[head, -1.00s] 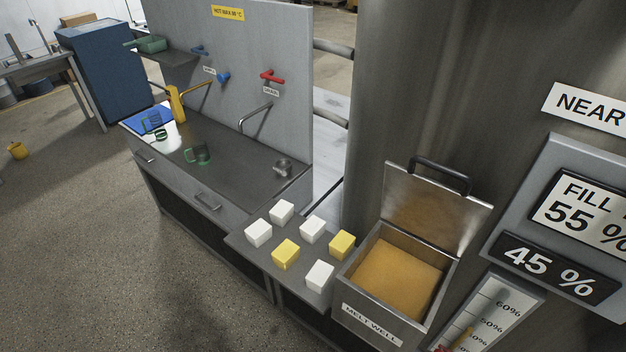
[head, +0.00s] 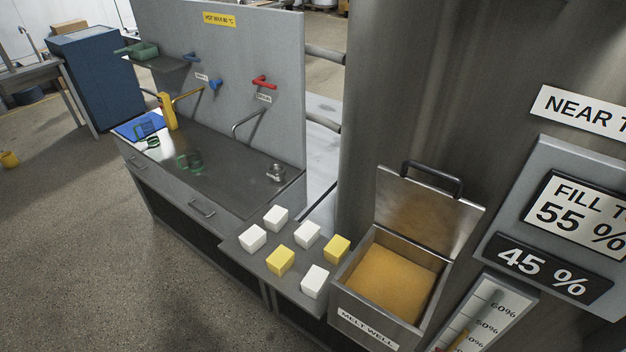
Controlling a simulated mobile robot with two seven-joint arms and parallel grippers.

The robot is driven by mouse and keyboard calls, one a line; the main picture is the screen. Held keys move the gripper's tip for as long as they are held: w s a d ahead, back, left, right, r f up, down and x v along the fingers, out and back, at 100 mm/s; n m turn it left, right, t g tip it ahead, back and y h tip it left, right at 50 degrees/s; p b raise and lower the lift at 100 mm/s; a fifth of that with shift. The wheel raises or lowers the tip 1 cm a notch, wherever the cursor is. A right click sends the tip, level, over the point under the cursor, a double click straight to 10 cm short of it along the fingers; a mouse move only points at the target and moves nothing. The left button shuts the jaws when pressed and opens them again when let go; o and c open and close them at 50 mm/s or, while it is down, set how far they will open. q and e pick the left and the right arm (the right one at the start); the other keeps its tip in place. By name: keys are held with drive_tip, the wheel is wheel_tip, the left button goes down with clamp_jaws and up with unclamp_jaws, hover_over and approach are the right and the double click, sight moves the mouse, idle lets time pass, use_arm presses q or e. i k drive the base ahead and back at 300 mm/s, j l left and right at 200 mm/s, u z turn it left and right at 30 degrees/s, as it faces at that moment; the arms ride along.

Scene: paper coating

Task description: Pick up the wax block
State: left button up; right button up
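Several wax blocks sit apart from each other on a small grey shelf (head: 246,262) beside the melt well. Two are yellow: one yellow block (head: 280,261) at the front middle and another yellow block (head: 336,249) at the right, near the well. The others are white: a white block (head: 252,238) at the left, a white block (head: 275,218) at the back, a white block (head: 307,234) in the middle and a white block (head: 315,281) at the front right. Neither of my grippers is in the head view.
The open melt well (head: 386,282) holds amber wax, its hinged lid (head: 425,212) raised. A gauge panel (head: 548,240) stands at right.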

sight(313, 284)
drive_tip(key=i+j+z, duration=0.65)
drive_tip(key=j, duration=0.3)
drive_tip(key=i+j+z, duration=0.2)
drive_tip(key=j, duration=0.2)
drive_tip(key=i+j+z, duration=0.2)
drive_tip(key=j, duration=0.2)
drive_tip(key=j+z, duration=0.25)
drive_tip(key=j, duration=0.15)
drive_tip(key=i+j+z, duration=0.2)
drive_tip(key=j, duration=0.25)
